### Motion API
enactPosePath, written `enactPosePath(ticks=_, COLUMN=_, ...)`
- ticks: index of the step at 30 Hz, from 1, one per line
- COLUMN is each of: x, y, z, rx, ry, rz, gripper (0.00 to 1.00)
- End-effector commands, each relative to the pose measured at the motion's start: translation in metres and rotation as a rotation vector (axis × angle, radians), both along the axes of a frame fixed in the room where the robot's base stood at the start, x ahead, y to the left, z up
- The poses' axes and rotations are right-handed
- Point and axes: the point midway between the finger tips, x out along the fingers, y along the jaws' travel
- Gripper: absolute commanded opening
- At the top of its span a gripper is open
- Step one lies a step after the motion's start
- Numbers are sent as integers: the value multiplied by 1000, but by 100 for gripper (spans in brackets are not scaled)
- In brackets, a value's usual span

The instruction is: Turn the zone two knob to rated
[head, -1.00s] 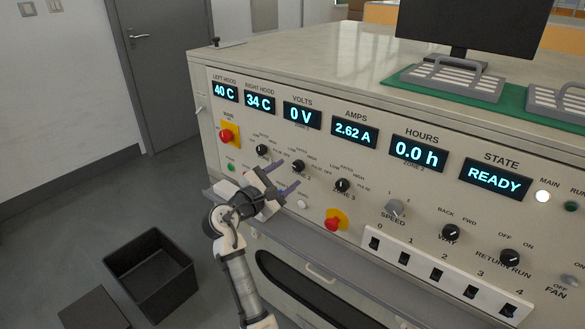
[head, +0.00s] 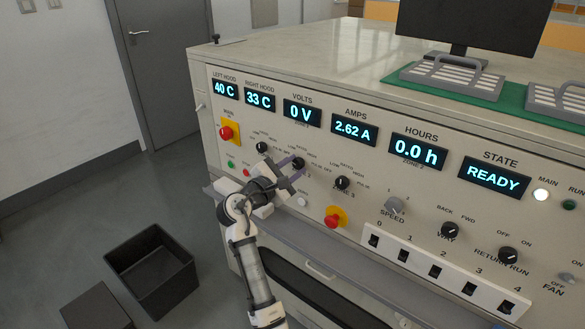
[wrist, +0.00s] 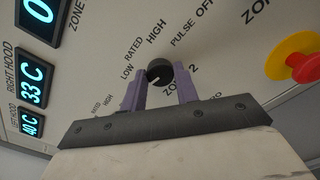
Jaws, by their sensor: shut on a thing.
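The zone two knob (head: 298,162) is a small black dial on the sloped cream panel, second in the row of zone knobs. In the wrist view the knob (wrist: 159,71) sits between the purple fingers of my gripper (wrist: 162,80), which is shut on it. The labels LOW, RATED, HIGH, PULSE and OFF are printed around it. A small white mark shows on the knob's lower left side in that view; I cannot tell exactly which label it stands for. In the head view my gripper (head: 292,172) reaches the knob from below left.
The zone one knob (head: 262,147) and zone three knob (head: 342,182) flank it closely. A red emergency button (head: 333,220) on yellow lies to the lower right, another red knob (head: 226,132) to the upper left. The volts display (head: 302,113) reads 0 V.

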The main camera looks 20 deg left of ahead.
Motion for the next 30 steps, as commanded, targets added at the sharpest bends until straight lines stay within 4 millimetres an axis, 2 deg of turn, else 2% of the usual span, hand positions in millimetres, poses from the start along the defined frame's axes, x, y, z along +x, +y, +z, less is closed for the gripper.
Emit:
enactPosePath(ticks=8, x=0, y=0, z=-1, rx=37, ry=-13, rz=0, gripper=7)
enactPosePath(ticks=14, x=0, y=0, z=-2, rx=137, ry=-49, rz=1, gripper=7)
enactPosePath(ticks=30, x=-1, y=0, z=-4, rx=604, ry=-218, rz=0, gripper=7)
